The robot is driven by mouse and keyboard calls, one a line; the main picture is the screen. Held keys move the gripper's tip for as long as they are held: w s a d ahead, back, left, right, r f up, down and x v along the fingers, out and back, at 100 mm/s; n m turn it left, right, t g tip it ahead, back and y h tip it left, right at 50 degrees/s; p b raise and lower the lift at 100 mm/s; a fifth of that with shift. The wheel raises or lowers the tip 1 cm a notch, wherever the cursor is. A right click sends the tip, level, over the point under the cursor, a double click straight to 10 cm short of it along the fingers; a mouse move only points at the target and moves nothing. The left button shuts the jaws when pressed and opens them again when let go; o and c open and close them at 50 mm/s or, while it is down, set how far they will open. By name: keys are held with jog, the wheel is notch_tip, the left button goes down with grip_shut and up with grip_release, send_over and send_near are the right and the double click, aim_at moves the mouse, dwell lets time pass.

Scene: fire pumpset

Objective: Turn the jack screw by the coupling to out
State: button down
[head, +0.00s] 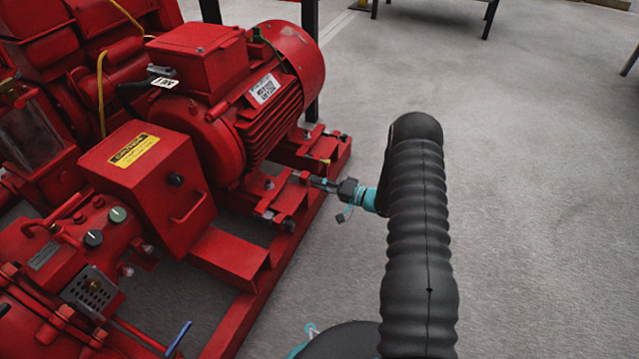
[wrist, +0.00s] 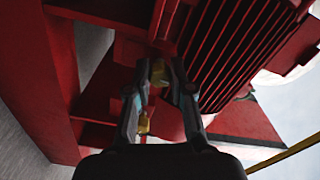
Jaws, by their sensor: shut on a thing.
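The jack screw by the coupling shows in the wrist view as a small brass-yellow piece (wrist: 160,72) between my fingertips, at the foot of the red motor. My gripper (wrist: 165,82) is shut on it, one finger on each side. In the head view my gripper (head: 314,181) reaches in from the right to the motor's base, and its fingertips hide the screw there. The red finned motor (head: 270,95) stands on the red base frame (head: 262,285). The screw's turn position cannot be made out.
A second small yellow piece (wrist: 143,122) shows nearer in the wrist view. A red box with a yellow label (head: 150,175) stands left of the motor. A yellow cable (wrist: 285,155) crosses the wrist view's lower right. The grey floor (head: 530,180) at right is clear.

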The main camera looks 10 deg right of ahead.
jog(key=c, duration=1.3)
grip_release()
jog(key=shift+s+d, duration=0.1)
jog(key=v, duration=1.1)
jog(key=shift+s+d, duration=0.25)
jog(key=shift+d, duration=0.05)
